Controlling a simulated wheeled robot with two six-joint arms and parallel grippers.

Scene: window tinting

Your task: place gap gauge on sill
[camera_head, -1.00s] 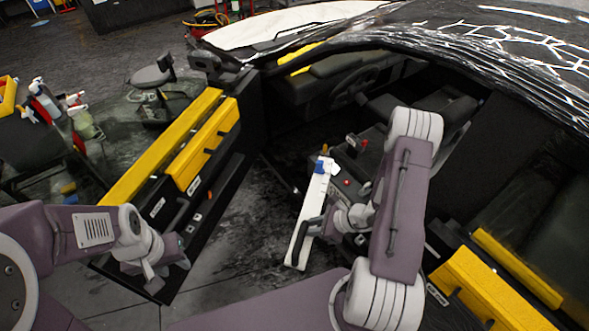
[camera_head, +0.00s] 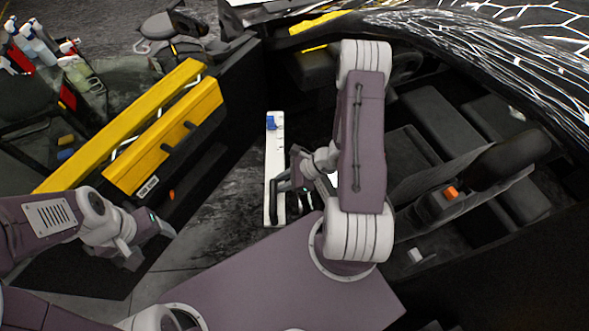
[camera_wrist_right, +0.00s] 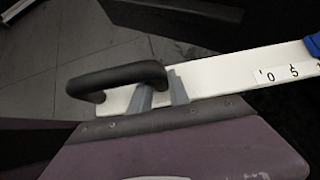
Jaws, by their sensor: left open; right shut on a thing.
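The gap gauge (camera_head: 275,151) is a long white bar with a blue slider near its far end and a black handle. It hangs upright in the head view, between the open door and the car's cabin. My right gripper (camera_head: 287,187) is shut on it near the black handle. In the right wrist view the gauge (camera_wrist_right: 225,74) runs to the right with printed numbers beside the blue slider, and the right gripper's fingers (camera_wrist_right: 162,92) close by the handle. My left gripper (camera_head: 150,238) is open and empty, low at the left by the door.
The open car door stands to the left, with a labelled black panel (camera_head: 190,170). The car's cabin with seats (camera_head: 430,95) lies to the right. A cart with spray bottles (camera_head: 40,45) and a stool (camera_head: 170,30) stand behind the door. The floor between door and cabin is clear.

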